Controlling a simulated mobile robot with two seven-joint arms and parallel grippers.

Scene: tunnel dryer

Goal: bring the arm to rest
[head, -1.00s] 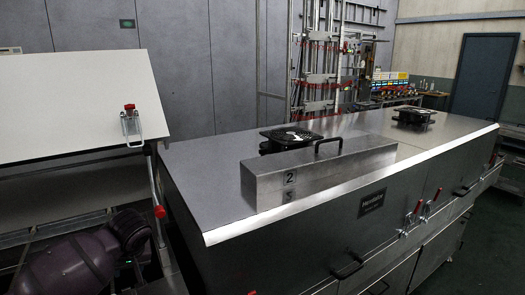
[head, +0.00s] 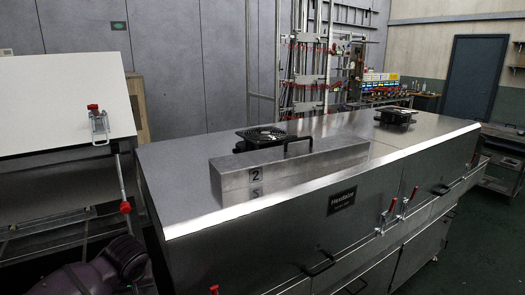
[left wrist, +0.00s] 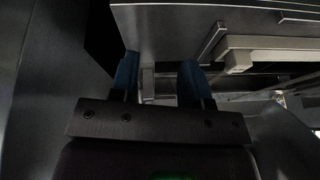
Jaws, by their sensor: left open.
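Part of my purple arm (head: 105,268) shows at the lower left of the head view, low beside the dryer; its gripper is outside that view. In the left wrist view my left gripper (left wrist: 158,82) shows two blue fingers standing apart, with nothing between them. Dark and grey panels and a pale bar lie beyond the fingers. My right gripper is in neither view.
The steel tunnel dryer (head: 190,190) fills the middle, with a long box cover marked 2 (head: 290,168), two fans and red-handled latches (head: 387,216). A white slanted panel (head: 60,105) with a red clamp (head: 98,124) stands left. Dark floor shows at right.

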